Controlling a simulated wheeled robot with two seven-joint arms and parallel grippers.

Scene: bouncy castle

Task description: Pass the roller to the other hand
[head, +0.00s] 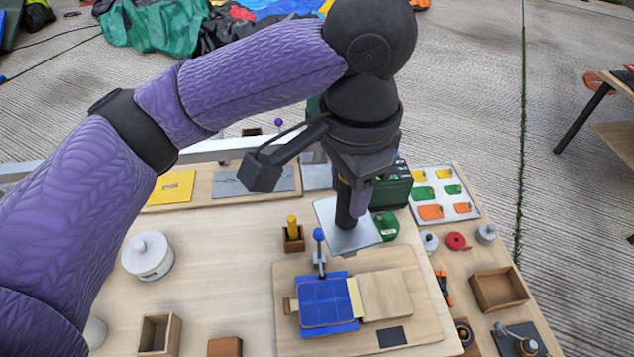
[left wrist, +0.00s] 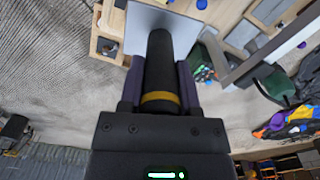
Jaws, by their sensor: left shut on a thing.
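My left gripper (head: 354,192) points down over the back middle of the workbench, shut on the roller (head: 346,206). The gripped part is a black cylinder with a yellow band. In the left wrist view the roller (left wrist: 160,70) stands between the two purple-sided fingers. A flat pale grey square (head: 330,213) shows behind and around its far end. I cannot tell whether this square belongs to the roller or lies apart below it. My right gripper is not in view.
The workbench holds a wooden board (head: 290,338) with a blue pad (head: 328,302) and a blue-knobbed lever (head: 319,236). A white round pot (head: 147,257) is at left. A wooden tray (head: 498,289) and a white card sheet (head: 470,212) are at right. Bare bench lies left of the board.

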